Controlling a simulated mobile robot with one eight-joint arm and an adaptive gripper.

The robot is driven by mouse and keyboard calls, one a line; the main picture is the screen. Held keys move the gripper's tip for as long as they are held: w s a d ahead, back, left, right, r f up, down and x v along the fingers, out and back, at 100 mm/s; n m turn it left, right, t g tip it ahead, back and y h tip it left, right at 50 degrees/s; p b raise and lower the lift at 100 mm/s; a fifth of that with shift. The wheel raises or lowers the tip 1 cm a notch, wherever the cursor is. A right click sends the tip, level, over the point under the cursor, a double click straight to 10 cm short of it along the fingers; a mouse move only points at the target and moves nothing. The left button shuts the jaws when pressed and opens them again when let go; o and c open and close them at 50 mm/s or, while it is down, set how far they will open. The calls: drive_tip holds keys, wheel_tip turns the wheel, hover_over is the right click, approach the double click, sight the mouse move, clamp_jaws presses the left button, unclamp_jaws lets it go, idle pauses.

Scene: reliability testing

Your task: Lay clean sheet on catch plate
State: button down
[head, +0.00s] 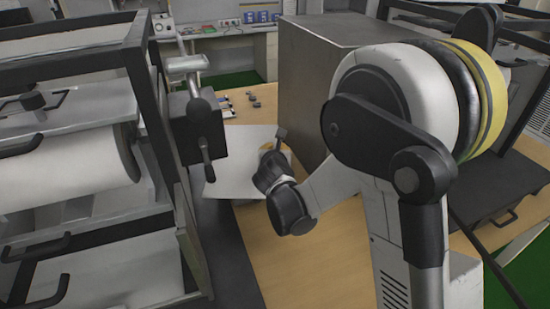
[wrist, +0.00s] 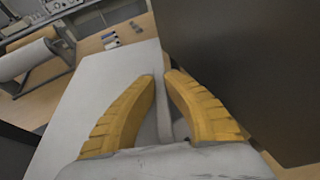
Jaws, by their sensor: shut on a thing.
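A white sheet (head: 238,165) shows over the wooden table in the head view, in front of my gripper (head: 268,150), which is partly hidden by my own wrist. In the wrist view the sheet (wrist: 90,112) spreads out left of and below my yellow fingers (wrist: 160,80). The fingers are closed on the sheet, and a narrow pale strip shows between them. Whether the sheet touches the table below is unclear. A pale flat plate (head: 110,280) lies low in the framed machine at the left; I cannot tell whether this is the catch plate.
A big grey box (head: 325,75) stands right behind my gripper. Small parts (head: 252,97) lie on the table beyond the sheet. The wooden table (head: 300,265) is bare in front.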

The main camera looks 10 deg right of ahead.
wheel_tip(320, 180, down, 3)
drive_tip(key=shift+w+f+b, duration=0.1)
drive_tip(key=shift+w+b, duration=0.05)
drive_tip(key=shift+b, duration=0.45)
drive_tip(key=shift+r, duration=0.25)
drive_tip(key=c, duration=1.6)
unclamp_jaws()
drive_tip(key=shift+f, duration=0.1)
